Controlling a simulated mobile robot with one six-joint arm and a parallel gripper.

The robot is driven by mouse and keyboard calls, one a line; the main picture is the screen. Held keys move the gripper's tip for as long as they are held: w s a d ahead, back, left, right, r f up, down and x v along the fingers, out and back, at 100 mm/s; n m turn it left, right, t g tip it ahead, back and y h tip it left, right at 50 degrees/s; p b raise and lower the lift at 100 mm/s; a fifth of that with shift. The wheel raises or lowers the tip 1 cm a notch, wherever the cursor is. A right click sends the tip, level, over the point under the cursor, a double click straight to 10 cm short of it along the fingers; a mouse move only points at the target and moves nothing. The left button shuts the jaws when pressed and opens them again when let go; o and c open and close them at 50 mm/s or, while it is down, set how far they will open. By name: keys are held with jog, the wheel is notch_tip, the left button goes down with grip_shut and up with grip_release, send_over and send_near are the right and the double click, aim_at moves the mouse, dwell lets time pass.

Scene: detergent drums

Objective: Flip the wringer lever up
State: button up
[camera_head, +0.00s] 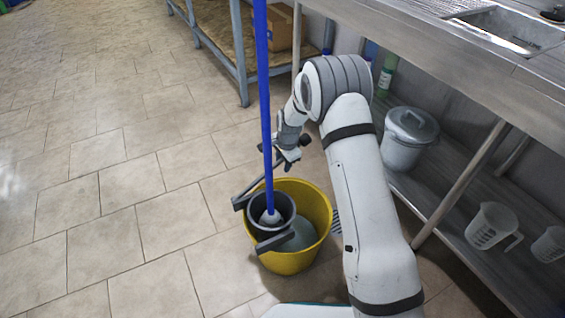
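A yellow bucket (322,217) stands on the tiled floor, with a dark grey round wringer (289,209) at its left side. The wringer's grey lever (248,192) shows as a bar beside the wringer on the left, slanting up to the right towards my gripper. A mop with a blue handle (264,95) stands upright with its white head end in the wringer, and its handle passes in front of part of the lever. My gripper (286,164) is just above the bucket's far rim, near the lever's upper end. Its fingers are small and dark, and I cannot tell whether they touch the lever.
A steel sink counter (450,50) runs along the right, with a lower shelf (440,190) holding a lidded grey bin (408,145) and clear jugs (492,226). A blue-framed rack (243,70) with a cardboard box (280,27) stands behind. The floor at left is clear.

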jog(key=shift+c, duration=0.4)
grip_shut()
